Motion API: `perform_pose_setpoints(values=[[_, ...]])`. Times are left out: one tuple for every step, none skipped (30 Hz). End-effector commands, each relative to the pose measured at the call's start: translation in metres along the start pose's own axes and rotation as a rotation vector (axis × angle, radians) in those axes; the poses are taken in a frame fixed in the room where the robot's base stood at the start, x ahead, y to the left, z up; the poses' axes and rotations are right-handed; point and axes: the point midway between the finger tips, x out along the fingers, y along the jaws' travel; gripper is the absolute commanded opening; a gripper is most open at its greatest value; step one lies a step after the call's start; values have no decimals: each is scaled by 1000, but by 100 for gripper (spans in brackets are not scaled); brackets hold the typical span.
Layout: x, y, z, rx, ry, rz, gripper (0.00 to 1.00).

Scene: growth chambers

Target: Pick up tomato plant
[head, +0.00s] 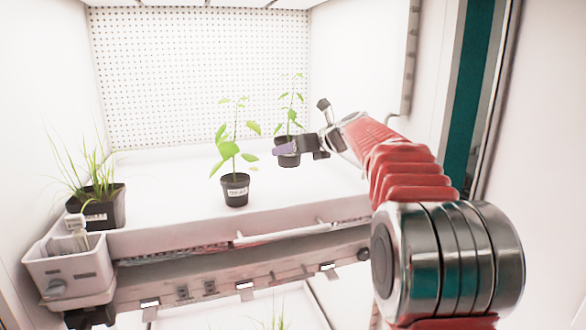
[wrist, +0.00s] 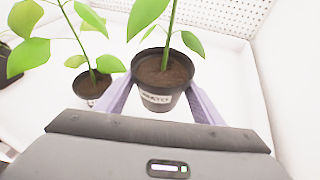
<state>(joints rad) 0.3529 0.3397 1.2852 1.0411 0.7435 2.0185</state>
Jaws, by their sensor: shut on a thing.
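The tomato plant is a thin green stem with broad leaves in a black pot (head: 289,160) with a white label, toward the back right of the chamber shelf in the head view. In the wrist view its pot (wrist: 162,76) stands upright in the centre, with dark soil and a label that is only partly legible. My gripper (head: 287,149) is shut on this pot, with a pale purple finger on each side in the wrist view (wrist: 162,92). I cannot tell whether the pot's base touches the shelf. The plant's top is cut off in the wrist view.
A similar potted plant (head: 235,189) stands close by, nearer the shelf's front; it also shows in the wrist view (wrist: 92,86). A grassy plant pot (head: 97,206) and a white bin (head: 70,268) are at left. The shelf's (head: 165,185) middle left is clear.

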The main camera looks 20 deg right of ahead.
Motion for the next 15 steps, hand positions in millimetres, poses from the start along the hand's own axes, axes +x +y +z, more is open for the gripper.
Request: perform_pose_setpoints(values=[[-4, 0, 12, -4, -5, -1, 31], [-6, 1, 17, -4, -4, 0, 31], [-9, 2, 23, -3, -4, -1, 31], [-11, 2, 27, -3, -3, -1, 31], [-12, 2, 30, -2, -3, -1, 31], [-14, 2, 34, -2, -3, 0, 31], [-15, 3, 37, -1, -2, 1, 31], [-16, 3, 40, -1, -3, 0, 31], [-17, 3, 42, -2, -2, 0, 31], [-18, 3, 44, -2, -2, -1, 31], [-19, 3, 45, -1, -2, -1, 31], [-19, 3, 47, 0, -2, -1, 31], [-20, 4, 47, 0, -2, 0, 31], [-20, 4, 48, 0, -2, 0, 31], [-20, 4, 48, 0, -2, 0, 31]])
